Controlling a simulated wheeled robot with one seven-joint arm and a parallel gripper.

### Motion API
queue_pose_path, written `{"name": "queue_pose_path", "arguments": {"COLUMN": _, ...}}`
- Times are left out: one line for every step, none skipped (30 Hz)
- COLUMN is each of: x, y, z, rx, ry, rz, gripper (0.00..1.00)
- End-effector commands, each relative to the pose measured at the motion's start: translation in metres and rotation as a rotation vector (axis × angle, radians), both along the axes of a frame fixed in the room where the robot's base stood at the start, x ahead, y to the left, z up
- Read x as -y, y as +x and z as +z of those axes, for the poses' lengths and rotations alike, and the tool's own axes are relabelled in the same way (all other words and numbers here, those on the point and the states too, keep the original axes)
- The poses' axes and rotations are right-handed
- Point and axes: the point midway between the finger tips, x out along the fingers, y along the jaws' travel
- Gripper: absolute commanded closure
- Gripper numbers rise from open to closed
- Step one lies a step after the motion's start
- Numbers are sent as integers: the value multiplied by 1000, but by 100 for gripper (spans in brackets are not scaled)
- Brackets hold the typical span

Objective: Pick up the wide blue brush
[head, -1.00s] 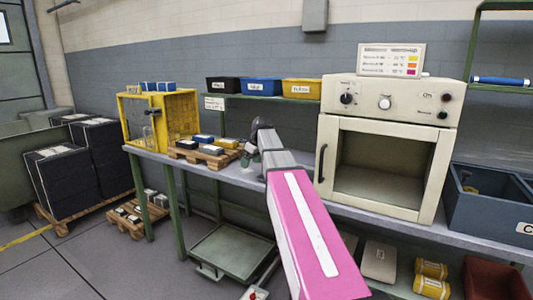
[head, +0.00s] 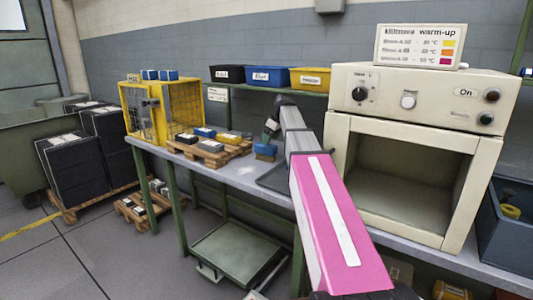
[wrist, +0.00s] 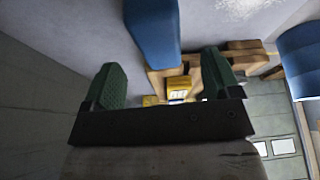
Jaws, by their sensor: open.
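A small blue piece with a tan band, which looks like the blue brush (head: 265,151), stands on the bench right of the pallet in the head view. My gripper (head: 270,130) is just above it there, partly hidden by my arm. In the wrist view, my gripper (wrist: 162,82) has its two green fingers wide apart with nothing held. A large blue shape, apparently the brush (wrist: 152,32), shows beyond the gap between the fingers. A second blue shape (wrist: 301,55) is cut off at the right edge; I cannot tell what it is.
A wooden pallet (head: 184,150) with several small blocks lies left of the gripper. A yellow cage (head: 172,112) stands farther left. A cream oven (head: 345,150) stands close on the right. A shelf with several bins (head: 265,77) is behind. A grey tray (head: 272,180) lies below my arm.

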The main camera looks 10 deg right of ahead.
Motion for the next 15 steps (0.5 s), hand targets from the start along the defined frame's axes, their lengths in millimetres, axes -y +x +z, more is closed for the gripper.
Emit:
{"name": "queue_pose_path", "arguments": {"x": -2, "y": 2, "z": -7, "rx": 0, "ry": 0, "rz": 0, "gripper": 17}}
{"name": "queue_pose_path", "arguments": {"x": -3, "y": 3, "z": -10, "rx": 0, "ry": 0, "rz": 0, "gripper": 17}}
{"name": "queue_pose_path", "arguments": {"x": -4, "y": 4, "z": -13, "rx": 0, "ry": 0, "rz": 0, "gripper": 17}}
{"name": "queue_pose_path", "arguments": {"x": -5, "y": 4, "z": -15, "rx": 0, "ry": 0, "rz": 0, "gripper": 17}}
{"name": "queue_pose_path", "arguments": {"x": -5, "y": 4, "z": -17, "rx": -1, "ry": -1, "rz": 0, "gripper": 17}}
{"name": "queue_pose_path", "arguments": {"x": -6, "y": 5, "z": -18, "rx": -1, "ry": -1, "rz": 0, "gripper": 17}}
{"name": "queue_pose_path", "arguments": {"x": -6, "y": 5, "z": -20, "rx": -1, "ry": -1, "rz": -1, "gripper": 17}}
{"name": "queue_pose_path", "arguments": {"x": -7, "y": 6, "z": -21, "rx": -1, "ry": -1, "rz": -1, "gripper": 17}}
{"name": "queue_pose_path", "arguments": {"x": -7, "y": 7, "z": -25, "rx": -1, "ry": -1, "rz": -1, "gripper": 17}}
{"name": "queue_pose_path", "arguments": {"x": -8, "y": 8, "z": -27, "rx": 0, "ry": 0, "rz": -1, "gripper": 17}}
{"name": "queue_pose_path", "arguments": {"x": -9, "y": 9, "z": -31, "rx": 0, "ry": 0, "rz": -1, "gripper": 17}}
{"name": "queue_pose_path", "arguments": {"x": -11, "y": 10, "z": -35, "rx": 0, "ry": 0, "rz": -1, "gripper": 17}}
{"name": "queue_pose_path", "arguments": {"x": -12, "y": 11, "z": -40, "rx": -1, "ry": -1, "rz": -1, "gripper": 17}}
{"name": "queue_pose_path", "arguments": {"x": -13, "y": 13, "z": -44, "rx": -2, "ry": 0, "rz": -1, "gripper": 17}}
{"name": "queue_pose_path", "arguments": {"x": -15, "y": 14, "z": -50, "rx": -2, "ry": 0, "rz": -1, "gripper": 17}}
